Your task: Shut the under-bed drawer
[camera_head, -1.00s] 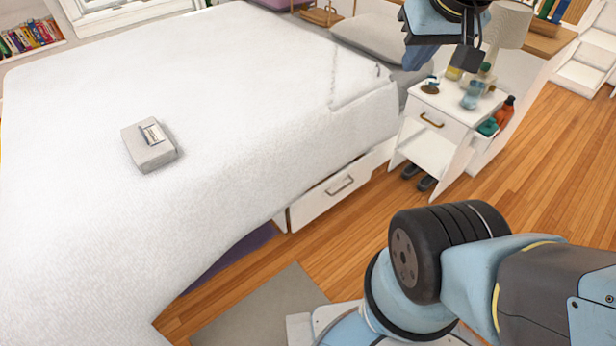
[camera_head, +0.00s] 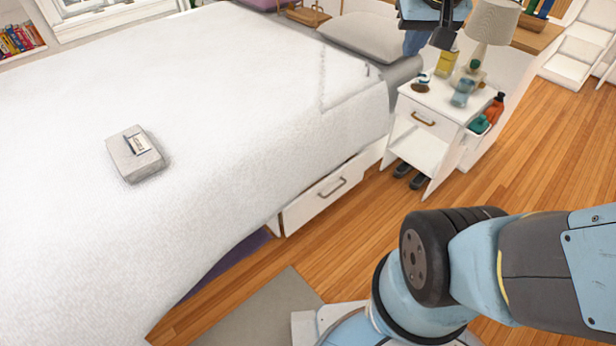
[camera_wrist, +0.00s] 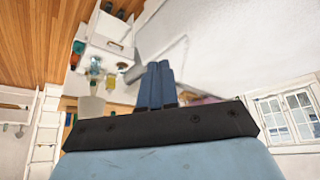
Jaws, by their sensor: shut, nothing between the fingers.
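The under-bed drawer (camera_head: 322,199) has a white front with a dark bar handle (camera_head: 331,187). It sits low under the side of the white-covered bed (camera_head: 230,110), with its front standing a little out from beneath the cover. How far it is pulled out is hard to tell. My gripper (camera_head: 416,42) is at the top of the head view, above the nightstand and well away from the drawer. In the wrist view my gripper (camera_wrist: 157,82) shows its blue fingers together and empty.
A white nightstand (camera_head: 424,148) with bottles and a lamp (camera_head: 492,30) stands right of the drawer. Shoes (camera_head: 409,177) lie beneath it. A grey box (camera_head: 135,154) rests on the bed. A grey mat (camera_head: 262,318) lies on the floor. Wooden floor before the drawer is clear.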

